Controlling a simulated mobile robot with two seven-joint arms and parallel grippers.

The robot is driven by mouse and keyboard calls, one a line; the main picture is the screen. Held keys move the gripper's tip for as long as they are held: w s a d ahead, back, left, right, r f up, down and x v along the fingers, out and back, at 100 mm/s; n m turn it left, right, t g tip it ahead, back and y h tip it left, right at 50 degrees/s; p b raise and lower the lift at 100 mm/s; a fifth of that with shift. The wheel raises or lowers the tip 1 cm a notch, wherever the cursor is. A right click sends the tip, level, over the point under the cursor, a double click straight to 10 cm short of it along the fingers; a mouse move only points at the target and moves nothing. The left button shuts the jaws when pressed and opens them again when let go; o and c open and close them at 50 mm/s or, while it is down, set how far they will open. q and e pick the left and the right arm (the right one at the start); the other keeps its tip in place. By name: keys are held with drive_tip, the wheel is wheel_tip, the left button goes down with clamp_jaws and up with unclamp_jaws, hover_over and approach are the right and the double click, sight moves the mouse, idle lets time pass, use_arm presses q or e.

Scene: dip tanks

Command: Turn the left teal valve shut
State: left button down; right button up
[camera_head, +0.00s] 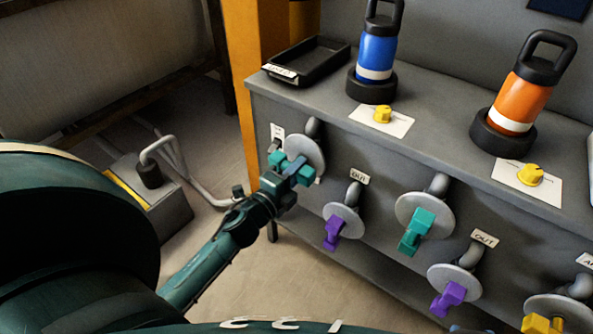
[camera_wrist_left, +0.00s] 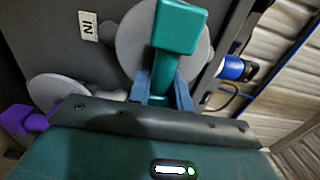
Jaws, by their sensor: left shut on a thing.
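The left teal valve (camera_head: 301,173) sits on a round grey disc on the cabinet front, beside a small label. My left gripper (camera_head: 279,180) reaches it from the lower left and partly covers it. In the left wrist view the teal handle (camera_wrist_left: 178,28) stands in front of its grey disc (camera_wrist_left: 133,43). The two fingers of my left gripper (camera_wrist_left: 162,88) are closed on the handle's near part. A second teal valve (camera_head: 418,232) is farther right, its handle tilted. My right gripper is not in view.
Purple valves (camera_head: 333,231) (camera_head: 448,298) and a yellow valve (camera_head: 537,324) sit lower on the front. Blue (camera_head: 376,55) and orange (camera_head: 524,95) bottles, yellow knobs and a black tray (camera_head: 310,62) are on top. A grey box with a pipe (camera_head: 150,200) stands at left. Floor is open before the cabinet.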

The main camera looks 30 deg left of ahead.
use_arm(q)
drive_tip(key=shift+d+r, duration=0.15)
drive_tip(key=shift+d, duration=0.3)
drive_tip(key=c, duration=1.4)
unclamp_jaws()
drive_tip(key=shift+w+d, duration=0.1)
drive_tip(key=shift+o, duration=0.6)
drive_tip(key=shift+a, duration=0.2)
drive_tip(key=s+a, duration=0.1)
drive_tip(key=s, duration=1.2)
drive_tip(key=shift+s+f, duration=0.1)
drive_tip(key=shift+f, duration=0.1)
